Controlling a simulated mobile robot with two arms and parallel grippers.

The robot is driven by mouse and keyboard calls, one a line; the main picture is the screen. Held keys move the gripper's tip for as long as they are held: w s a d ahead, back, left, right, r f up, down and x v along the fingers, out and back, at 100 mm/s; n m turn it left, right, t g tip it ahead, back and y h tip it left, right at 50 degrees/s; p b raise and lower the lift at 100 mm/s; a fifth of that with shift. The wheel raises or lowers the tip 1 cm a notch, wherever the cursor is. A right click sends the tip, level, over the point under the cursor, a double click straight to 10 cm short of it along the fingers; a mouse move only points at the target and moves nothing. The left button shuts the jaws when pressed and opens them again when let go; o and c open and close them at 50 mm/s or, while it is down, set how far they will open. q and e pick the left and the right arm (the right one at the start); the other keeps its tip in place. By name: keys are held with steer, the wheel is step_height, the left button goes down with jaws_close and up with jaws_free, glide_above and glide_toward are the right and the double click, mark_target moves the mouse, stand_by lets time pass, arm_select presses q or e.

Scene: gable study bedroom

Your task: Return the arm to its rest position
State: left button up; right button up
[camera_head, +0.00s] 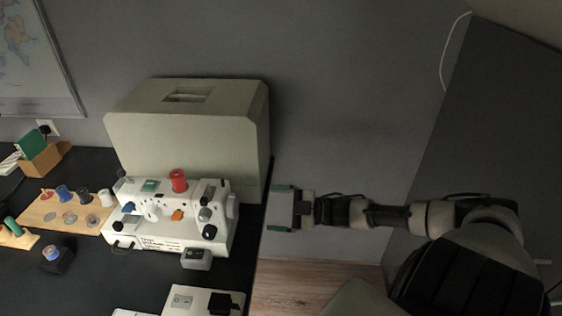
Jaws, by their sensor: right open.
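My right arm (430,215) comes in from the right and reaches left across the view. My right gripper (281,208) is at the right edge of the dark table, just right of the white machine (165,225). Its jaws are open, and I see nothing held between them. The gripper appears apart from the machine. My left gripper does not show.
The dark table (80,285) fills the lower left. A beige case (190,130) stands behind the machine. A wooden spool board (65,212) lies to its left. A white switch box (200,301) is at the front. Wooden floor (320,285) shows right of the table.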

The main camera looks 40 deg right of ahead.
steer(key=shift+s+d, duration=0.35)
steer(key=shift+s, duration=0.05)
stand_by(0.4)
